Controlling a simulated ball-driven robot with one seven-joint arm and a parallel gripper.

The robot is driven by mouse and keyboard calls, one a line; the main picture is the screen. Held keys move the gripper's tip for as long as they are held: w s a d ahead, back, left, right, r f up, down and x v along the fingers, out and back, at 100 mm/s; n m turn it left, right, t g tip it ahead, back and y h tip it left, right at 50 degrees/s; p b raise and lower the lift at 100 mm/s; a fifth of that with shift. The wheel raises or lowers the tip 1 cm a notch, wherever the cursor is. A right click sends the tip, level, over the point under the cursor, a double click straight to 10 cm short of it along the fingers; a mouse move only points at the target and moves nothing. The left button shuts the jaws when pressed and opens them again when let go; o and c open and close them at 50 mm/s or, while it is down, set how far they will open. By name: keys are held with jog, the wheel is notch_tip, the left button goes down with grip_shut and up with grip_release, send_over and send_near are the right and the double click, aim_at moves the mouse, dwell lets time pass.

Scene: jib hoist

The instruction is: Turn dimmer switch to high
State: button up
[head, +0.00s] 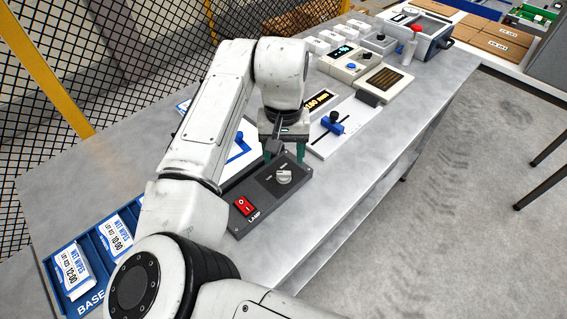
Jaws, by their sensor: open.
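The dimmer switch is a light grey knob (284,177) on a dark lamp box (262,205) lying on the grey bench. The box is marked "LAMP" at its near end and also carries a red rocker switch (244,206). Small markings sit around the knob, too small to read, so I cannot tell its setting. My gripper (284,157) is open, with its green-tipped fingers pointing down just beyond the knob. It appears apart from the knob and empty.
Further back are several boxes and a device with a red-topped handle (412,43). A blue tray (85,262) holds wipes packets. Bare bench (95,185) lies left.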

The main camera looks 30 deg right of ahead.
aim_at(284, 175)
jog(key=shift+f, duration=2.6)
jog(key=shift+c, duration=0.3)
jog(key=c, duration=1)
